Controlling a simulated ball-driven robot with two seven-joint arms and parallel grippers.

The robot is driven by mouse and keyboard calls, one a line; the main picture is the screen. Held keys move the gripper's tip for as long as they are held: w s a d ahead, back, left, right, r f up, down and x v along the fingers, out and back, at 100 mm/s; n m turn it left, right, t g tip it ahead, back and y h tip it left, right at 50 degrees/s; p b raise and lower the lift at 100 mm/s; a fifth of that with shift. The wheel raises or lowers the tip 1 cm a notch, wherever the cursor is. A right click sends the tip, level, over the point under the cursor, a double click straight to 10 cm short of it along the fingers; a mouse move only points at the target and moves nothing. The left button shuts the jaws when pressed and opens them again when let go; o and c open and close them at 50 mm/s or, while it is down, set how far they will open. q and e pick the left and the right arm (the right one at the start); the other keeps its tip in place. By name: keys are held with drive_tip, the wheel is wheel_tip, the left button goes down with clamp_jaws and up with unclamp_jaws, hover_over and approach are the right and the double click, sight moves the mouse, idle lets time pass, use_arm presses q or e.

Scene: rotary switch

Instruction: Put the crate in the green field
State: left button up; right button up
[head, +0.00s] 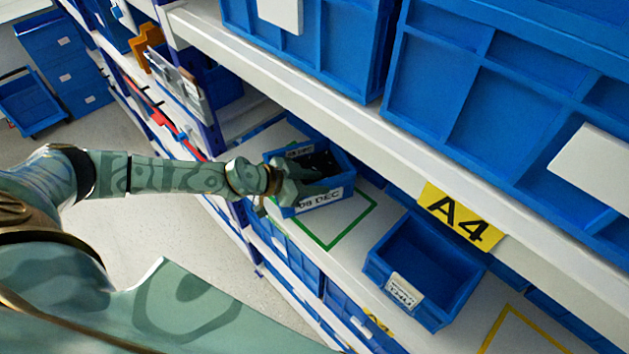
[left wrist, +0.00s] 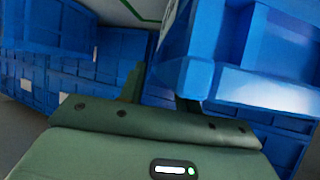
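A small blue crate (head: 336,197) with a white "08 DEC" label and dark contents is on the white shelf. It overlaps the back left part of the green-outlined field (head: 334,246); the field's front part is bare. My left gripper (head: 308,183) is at the crate's left front wall, one finger over the rim. In the left wrist view the crate (left wrist: 235,55) fills the upper right. The fingers (left wrist: 160,92) look apart there, with a gap between the left finger and the crate. The other finger is partly hidden behind the crate. My right gripper is out of view.
A second blue crate (head: 425,262) stands to the right, before a yellow A4 sign (head: 461,216). A yellow-outlined field (head: 496,325) lies beyond it. Large blue bins (head: 510,110) on the upper shelf (head: 330,95) hang close above. The aisle floor is at left.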

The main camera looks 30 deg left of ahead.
use_arm(q)
drive_tip(key=shift+r, duration=0.1)
drive_tip(key=shift+a+r, duration=0.15)
drive_tip(key=b+v, duration=0.3)
drive_tip(key=v, duration=0.8)
drive_tip(key=shift+s, duration=0.25)
drive_tip(key=shift+a+r, duration=0.2)
